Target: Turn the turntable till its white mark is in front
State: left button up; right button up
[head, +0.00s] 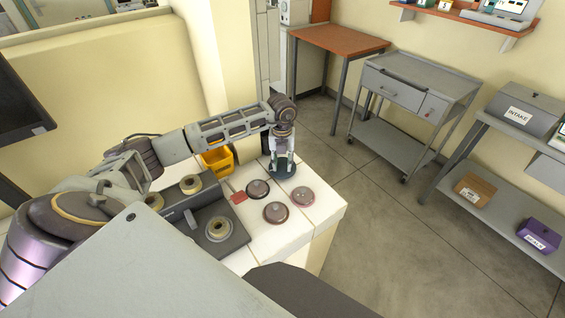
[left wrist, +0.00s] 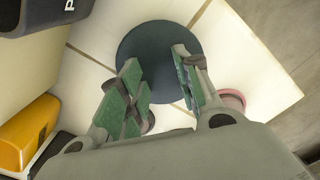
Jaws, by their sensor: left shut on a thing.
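The turntable is a dark blue-grey disc (head: 289,174) on the white tiled worktop, near its far edge. In the left wrist view the disc (left wrist: 150,42) lies beyond and beneath the fingers. My left gripper (head: 283,158) points down over it and is shut on it; in the left wrist view the gripper (left wrist: 163,82) has its green-padded fingers standing apart over the disc. The exact part held is hidden. I see no white mark on the visible part of the disc. My right gripper is not in view.
Several round lids, including a dark one (head: 257,189) and a reddish one (head: 303,196), lie near the turntable, with a red square (head: 239,197). A yellow bin (head: 217,161) stands left of it. A dark grey fixture (head: 236,240) with rings is nearer me.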

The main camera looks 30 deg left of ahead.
aim_at(283, 167)
pick_arm(q)
jog(key=n, duration=0.3)
jog(key=f+n, duration=0.1)
jog(key=n, duration=0.1)
jog(key=shift+s+d+f, duration=0.1)
jog(key=shift+s+d, duration=0.05)
jog(key=shift+s, duration=0.2)
jog(key=shift+c, duration=0.9)
jog(key=shift+o, duration=0.2)
jog(key=n, duration=0.3)
jog(key=shift+d+p, duration=0.1)
jog(key=shift+p, duration=0.2)
jog(key=o, duration=0.7)
jog(key=shift+w+d, duration=0.1)
jog(key=shift+w, duration=0.2)
jog(key=o, duration=1.5)
jog(key=shift+w+a, duration=0.1)
jog(key=shift+a, duration=0.3)
jog(key=shift+d, duration=0.1)
jog(key=shift+r, duration=0.2)
jog(key=shift+r, duration=5.9)
